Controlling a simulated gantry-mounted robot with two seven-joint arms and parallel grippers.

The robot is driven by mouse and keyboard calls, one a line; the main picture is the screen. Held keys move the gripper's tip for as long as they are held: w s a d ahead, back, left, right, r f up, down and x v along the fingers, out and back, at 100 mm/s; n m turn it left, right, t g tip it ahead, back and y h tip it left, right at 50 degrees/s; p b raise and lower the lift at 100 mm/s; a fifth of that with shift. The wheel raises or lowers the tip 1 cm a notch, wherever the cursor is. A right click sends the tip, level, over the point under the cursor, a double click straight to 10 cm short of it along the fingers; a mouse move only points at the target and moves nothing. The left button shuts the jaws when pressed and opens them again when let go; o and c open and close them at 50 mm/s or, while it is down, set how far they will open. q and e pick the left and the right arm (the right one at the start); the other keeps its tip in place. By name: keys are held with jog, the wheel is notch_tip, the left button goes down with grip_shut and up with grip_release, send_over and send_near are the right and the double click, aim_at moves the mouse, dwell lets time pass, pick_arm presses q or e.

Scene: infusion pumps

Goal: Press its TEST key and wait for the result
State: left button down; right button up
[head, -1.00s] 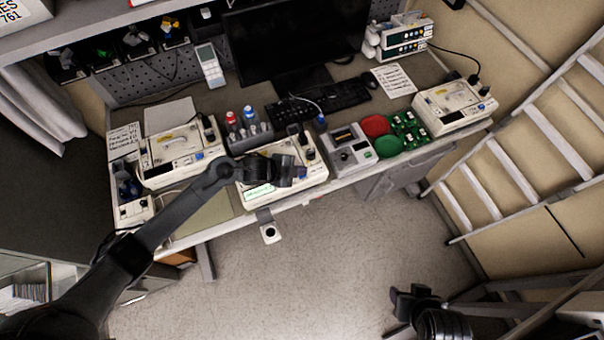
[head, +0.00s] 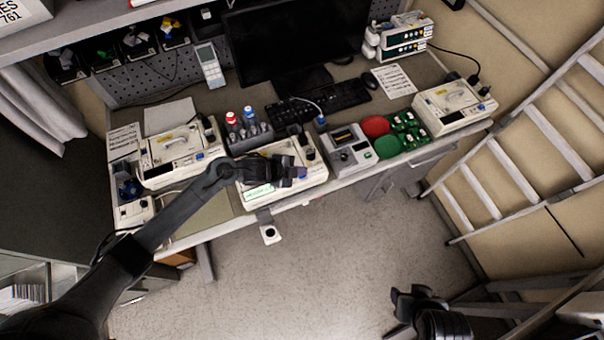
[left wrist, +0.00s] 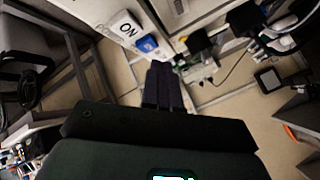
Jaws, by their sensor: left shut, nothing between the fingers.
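The middle infusion pump (head: 318,172) is a cream box on the bench, with a small green-lit display (head: 258,192) at its front left. My left gripper (head: 301,172) is over its front right part, fingers shut and empty, and covers part of the front.
Similar pumps stand at left (head: 180,150) and right (head: 454,105). A grey tester box (head: 350,150), red and green discs (head: 376,125) and a bottle rack (head: 248,132) are close by. A ladder (head: 540,130) leans at right. The floor in front is clear.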

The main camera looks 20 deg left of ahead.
dwell(0.7)
pick_arm(q)
jog(key=shift+f, duration=0.45)
jog(key=shift+b, duration=0.3)
jog(key=shift+f, duration=0.4)
dwell(0.3)
jog(key=shift+r, duration=0.1)
jog(key=shift+r+p, duration=0.6)
jog(key=shift+r, duration=0.15)
jog(key=shift+r, duration=0.1)
